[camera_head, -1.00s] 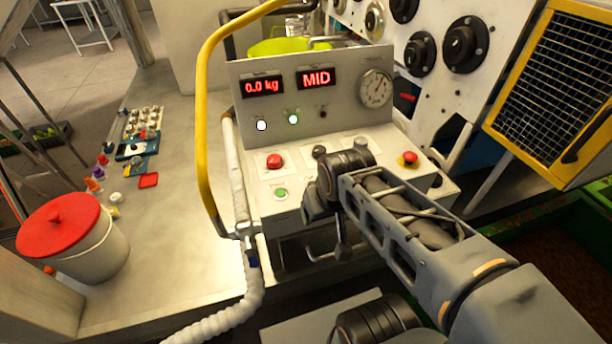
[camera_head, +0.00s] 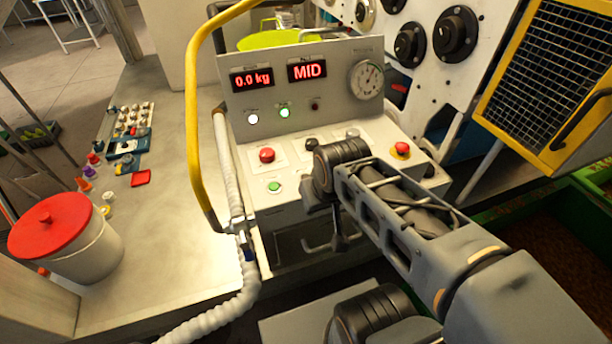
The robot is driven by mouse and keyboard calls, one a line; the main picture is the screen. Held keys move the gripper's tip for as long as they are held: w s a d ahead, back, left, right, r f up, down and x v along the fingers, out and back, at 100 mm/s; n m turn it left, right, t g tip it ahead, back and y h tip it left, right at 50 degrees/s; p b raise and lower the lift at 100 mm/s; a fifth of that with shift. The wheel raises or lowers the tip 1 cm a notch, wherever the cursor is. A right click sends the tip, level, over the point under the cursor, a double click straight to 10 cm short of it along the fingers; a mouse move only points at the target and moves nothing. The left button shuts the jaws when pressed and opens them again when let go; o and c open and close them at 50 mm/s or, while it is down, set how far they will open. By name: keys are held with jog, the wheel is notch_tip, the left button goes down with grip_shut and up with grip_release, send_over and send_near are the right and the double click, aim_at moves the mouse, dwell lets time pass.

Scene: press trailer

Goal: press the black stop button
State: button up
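A small black button (camera_head: 311,143) sits on the sloped face of the grey control panel (camera_head: 370,128), just above and left of my arm's wrist joint in the picture. A red button (camera_head: 267,155) is to its left and a green button (camera_head: 274,187) is lower left. My gripper (camera_head: 339,241) seems to hang below the wrist, in front of the panel's lower front. It is small, dark and mostly hidden by my arm, so I cannot tell whether it is open or shut. It looks apart from the black button.
A grey knob (camera_head: 352,133) and a red stop button on yellow (camera_head: 402,149) are right of the black button. A yellow rail (camera_head: 190,120) and white hose (camera_head: 232,180) stand left. A red-lidded bucket (camera_head: 65,240) is on the left counter.

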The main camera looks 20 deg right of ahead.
grip_shut()
dwell(1.1)
